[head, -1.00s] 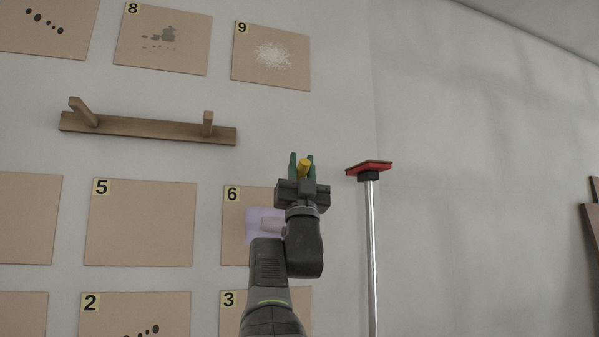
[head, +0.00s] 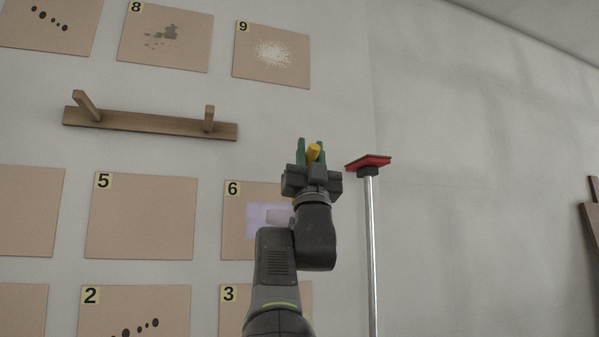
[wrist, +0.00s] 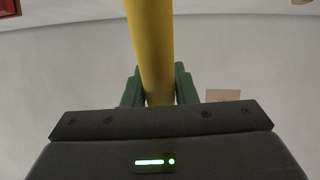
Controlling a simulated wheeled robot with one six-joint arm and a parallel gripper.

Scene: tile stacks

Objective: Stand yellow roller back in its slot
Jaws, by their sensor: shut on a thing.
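My gripper (head: 311,152) is raised in front of the wall, right of the wooden rack, with its green fingers pointing up. It is shut on the yellow roller (head: 314,152), of which only a short yellow end shows in the head view. In the wrist view the yellow shaft (wrist: 152,45) runs from between the green fingers to the top edge. The roller's far end is out of view. I cannot make out the roller's slot; a wooden rack (head: 150,122) with two pegs is fixed on the wall to the left.
A red-headed tool (head: 369,163) on a silver pole (head: 371,250) stands close to the right of my gripper. Numbered panels, including panel 6 (head: 238,240) and panel 9 (head: 290,78), hang on the wall. The wall at right is mostly bare.

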